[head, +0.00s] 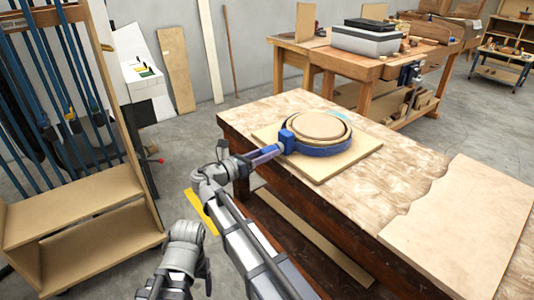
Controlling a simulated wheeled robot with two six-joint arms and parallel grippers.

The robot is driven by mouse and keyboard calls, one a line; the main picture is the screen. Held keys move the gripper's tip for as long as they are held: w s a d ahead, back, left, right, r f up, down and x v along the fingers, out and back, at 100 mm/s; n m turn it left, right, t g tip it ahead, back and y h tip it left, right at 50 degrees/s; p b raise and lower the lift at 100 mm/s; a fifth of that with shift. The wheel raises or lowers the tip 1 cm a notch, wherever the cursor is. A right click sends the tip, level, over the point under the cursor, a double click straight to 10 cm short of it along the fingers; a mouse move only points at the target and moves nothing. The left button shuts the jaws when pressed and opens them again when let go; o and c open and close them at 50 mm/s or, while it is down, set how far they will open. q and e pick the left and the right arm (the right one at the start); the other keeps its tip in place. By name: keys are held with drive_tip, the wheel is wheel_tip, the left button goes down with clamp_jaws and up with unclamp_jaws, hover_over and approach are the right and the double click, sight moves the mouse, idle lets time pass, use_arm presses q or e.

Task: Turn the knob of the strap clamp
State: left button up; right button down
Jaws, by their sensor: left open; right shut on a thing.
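A blue strap clamp (318,150) runs around a round wooden lamination (319,126) on a square board on the workbench. Its blue block (287,141) is on the left side of the ring, and a blue-purple spindle (264,154) sticks out from it toward the lower left. My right gripper (243,163) is shut at the outer end of this spindle, on the knob, which is mostly hidden by the gripper. My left gripper (176,287) is open and empty, low at the bottom of the picture, away from the bench.
The workbench (240,122) has a pale sheet (466,226) on its right part. A wooden rack (75,192) with blue bar clamps stands at left. A second bench (335,68) with boxes stands behind. Bare floor lies between rack and workbench.

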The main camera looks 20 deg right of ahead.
drive_tip(key=shift+m, duration=3.3)
drive_tip(key=shift+c, duration=1.9)
unclamp_jaws()
